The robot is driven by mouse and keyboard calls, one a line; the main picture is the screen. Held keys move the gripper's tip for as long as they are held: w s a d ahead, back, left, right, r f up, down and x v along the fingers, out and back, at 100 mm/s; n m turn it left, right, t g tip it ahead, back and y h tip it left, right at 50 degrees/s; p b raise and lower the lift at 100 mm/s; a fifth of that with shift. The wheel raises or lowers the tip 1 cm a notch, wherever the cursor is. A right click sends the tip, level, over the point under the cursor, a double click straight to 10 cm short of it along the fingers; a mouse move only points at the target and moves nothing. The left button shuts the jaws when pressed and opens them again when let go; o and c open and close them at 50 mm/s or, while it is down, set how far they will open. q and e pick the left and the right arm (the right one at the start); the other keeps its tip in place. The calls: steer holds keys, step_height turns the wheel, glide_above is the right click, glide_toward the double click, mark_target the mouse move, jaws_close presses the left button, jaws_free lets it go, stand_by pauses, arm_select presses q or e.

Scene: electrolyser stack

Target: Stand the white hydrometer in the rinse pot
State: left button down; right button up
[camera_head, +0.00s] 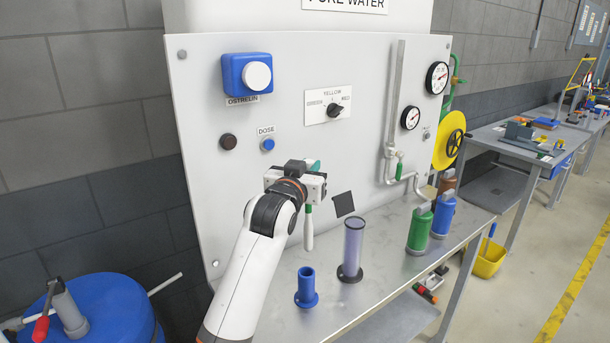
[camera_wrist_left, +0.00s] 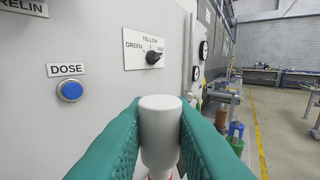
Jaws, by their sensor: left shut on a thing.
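My left gripper (camera_head: 312,184) is shut on the white hydrometer (camera_head: 309,232), which hangs nearly upright below it, above the bench. In the left wrist view the teal fingers of my left gripper (camera_wrist_left: 160,135) press on both sides of the hydrometer's white top (camera_wrist_left: 160,125). A small blue pot with a flanged foot (camera_head: 306,288), which looks like the rinse pot, stands upright on the bench. The hydrometer's lower end is above and behind this pot in the head view, apart from it. My right gripper is not in view.
A tall clear cylinder on a dark base (camera_head: 353,248) stands just right of the blue pot. Green (camera_head: 419,230) and blue (camera_head: 443,216) bottles stand further right on the metal bench (camera_head: 385,262). The panel (camera_head: 215,130) with knobs and gauges rises behind.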

arm_select(q)
steer(key=shift+s+a+f, duration=0.2)
steer(key=shift+a+f, duration=0.05)
steer(key=shift+a, duration=0.05)
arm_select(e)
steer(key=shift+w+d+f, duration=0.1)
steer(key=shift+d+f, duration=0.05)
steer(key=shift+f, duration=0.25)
arm_select(q)
steer(key=shift+w+d, duration=0.15)
steer(key=shift+d, duration=0.05)
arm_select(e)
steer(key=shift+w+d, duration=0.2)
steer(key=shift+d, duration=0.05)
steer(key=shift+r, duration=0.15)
